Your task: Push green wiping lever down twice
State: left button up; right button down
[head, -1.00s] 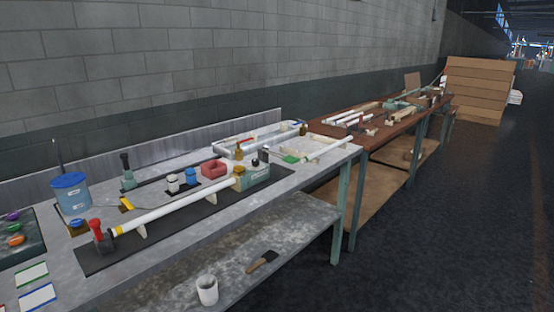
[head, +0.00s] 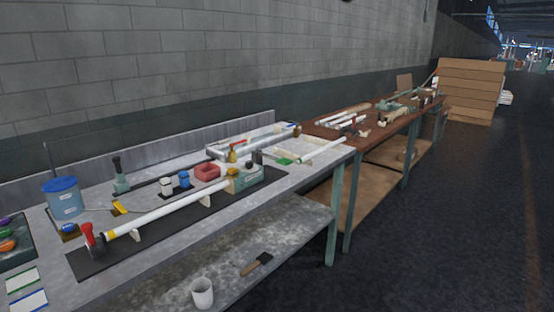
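A grey-green stand with a dark upright handle (head: 120,176) is at the back left of the grey metal table (head: 185,279). A bright green piece (head: 285,161) lies near the table's far right end. I cannot tell which of these, if either, is the green wiping lever. A long white tube (head: 165,212) lies on supports on a black mat, with a red-handled clamp (head: 89,238) at its left end and a grey-green block (head: 243,181) at its right end. Neither of my grippers is in view.
A blue-lidded bucket (head: 62,198), a red bin (head: 207,171) and small white and blue bottles stand on the table. A white cup (head: 202,293) and a brush (head: 257,263) are on the lower shelf. A brown workbench (head: 376,133) adjoins behind. The dark floor on the right is clear.

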aim_at(285, 162)
jog(key=i+l+u, duration=0.5)
jog(key=i+l, duration=0.15)
jog(key=i, duration=0.3)
jog(key=i+l+u, duration=0.45)
jog(key=i+l, duration=0.3)
jog(key=l, duration=0.25)
